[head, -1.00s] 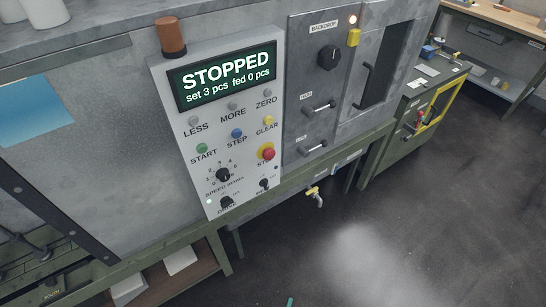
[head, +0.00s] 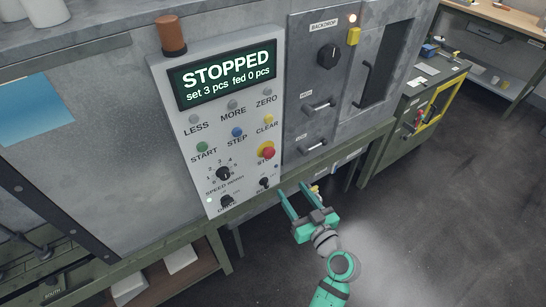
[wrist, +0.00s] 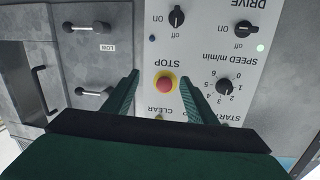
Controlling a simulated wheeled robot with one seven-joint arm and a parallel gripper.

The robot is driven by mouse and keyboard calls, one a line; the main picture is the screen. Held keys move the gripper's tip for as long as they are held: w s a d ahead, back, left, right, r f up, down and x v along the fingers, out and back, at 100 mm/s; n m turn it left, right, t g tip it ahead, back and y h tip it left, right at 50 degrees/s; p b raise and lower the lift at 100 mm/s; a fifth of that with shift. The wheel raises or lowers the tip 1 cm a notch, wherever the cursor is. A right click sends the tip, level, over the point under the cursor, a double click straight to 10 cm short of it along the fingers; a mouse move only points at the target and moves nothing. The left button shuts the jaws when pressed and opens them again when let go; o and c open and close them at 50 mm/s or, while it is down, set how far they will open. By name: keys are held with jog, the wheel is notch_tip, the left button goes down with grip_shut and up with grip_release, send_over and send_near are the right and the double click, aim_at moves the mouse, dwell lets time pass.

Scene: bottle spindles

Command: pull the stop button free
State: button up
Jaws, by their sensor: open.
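The stop button (head: 267,152) is a red mushroom knob on a yellow collar, low on the right side of the light control panel (head: 187,129). Its STOP label is partly covered by the knob in the head view. In the wrist view the stop button (wrist: 165,85) lies between the two green fingers, upside down with the panel. My gripper (head: 294,190) is open and empty, below and in front of the panel in the head view. It also shows in the wrist view (wrist: 160,82). The fingers appear apart from the button; their exact distance is unclear.
The display (head: 225,77) reads STOPPED, set 3 pcs, fed 0 pcs. The yellow CLEAR button (head: 268,119), blue STEP button (head: 237,132) and speed knob (head: 223,173) are nearby. Drawer handles (head: 314,145) stand out to the right. Open floor lies in front.

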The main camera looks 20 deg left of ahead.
jog(key=n+g+y, duration=0.1)
jog(key=n+y, duration=0.1)
send_near(271, 155)
jog(key=v, duration=0.2)
jog(key=x, duration=1)
jog(key=shift+w+a, duration=0.3)
jog(key=shift+a, duration=0.1)
